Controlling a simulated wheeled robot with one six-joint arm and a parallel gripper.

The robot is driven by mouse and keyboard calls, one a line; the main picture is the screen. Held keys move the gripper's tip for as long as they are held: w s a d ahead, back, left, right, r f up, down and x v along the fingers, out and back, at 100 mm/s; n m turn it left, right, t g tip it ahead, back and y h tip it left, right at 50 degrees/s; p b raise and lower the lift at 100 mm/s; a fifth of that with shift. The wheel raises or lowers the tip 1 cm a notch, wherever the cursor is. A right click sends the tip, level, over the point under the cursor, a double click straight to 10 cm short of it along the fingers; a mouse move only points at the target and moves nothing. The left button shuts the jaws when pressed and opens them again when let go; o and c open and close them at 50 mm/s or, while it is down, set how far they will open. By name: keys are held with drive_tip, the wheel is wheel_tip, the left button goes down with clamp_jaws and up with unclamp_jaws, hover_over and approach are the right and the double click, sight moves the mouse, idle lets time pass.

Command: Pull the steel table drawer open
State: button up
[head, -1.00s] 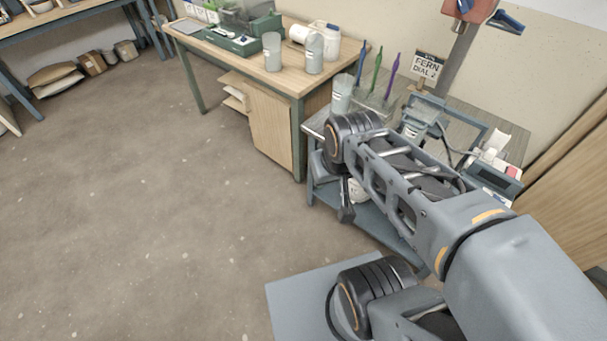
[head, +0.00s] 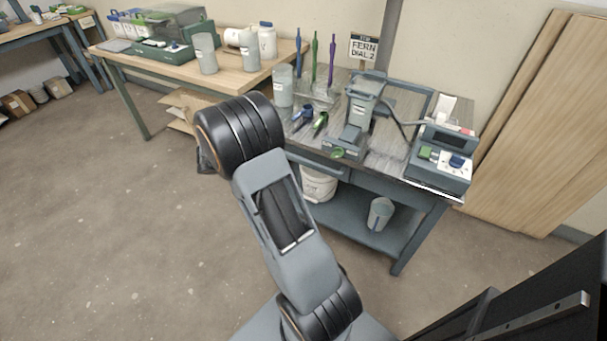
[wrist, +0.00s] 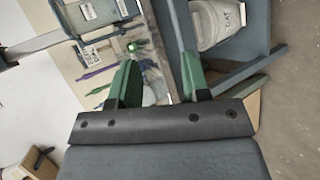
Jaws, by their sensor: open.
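The steel table (head: 400,167) stands right of centre in the head view. Its drawer front (head: 372,184) sits under the top and looks flush, so shut. A bar handle (head: 322,163) runs along its left part, partly behind my arm. My gripper is hidden behind my arm in the head view. In the wrist view my gripper (wrist: 159,78) is open, its two green fingers apart. The table's front edge runs through the space between them, tilted in the picture. I cannot tell whether the handle lies between the fingers; no grip on it shows.
A white bucket (head: 318,184) and a grey cup (head: 380,214) stand on the lower shelf. A device (head: 441,158), a stand (head: 360,110) and brushes crowd the top. A wooden table (head: 125,62) is at the left, wood boards (head: 535,120) at the right.

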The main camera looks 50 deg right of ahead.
sight(302, 161)
drive_tip(key=w+d+f+h+b, duration=0.2)
drive_tip(key=d+f, duration=0.1)
drive_tip(key=f, duration=0.3)
drive_tip(key=w+d+f+h+b, duration=0.2)
drive_tip(key=w+f, duration=0.1)
drive_tip(key=f, duration=0.2)
drive_tip(key=shift+n+t, duration=0.4)
drive_tip(key=x, duration=0.9)
drive_tip(key=b+x, duration=0.1)
drive_tip(key=x, duration=0.4)
drive_tip(key=shift+s+f, duration=0.1)
drive_tip(key=shift+f, duration=0.25)
clamp_jaws()
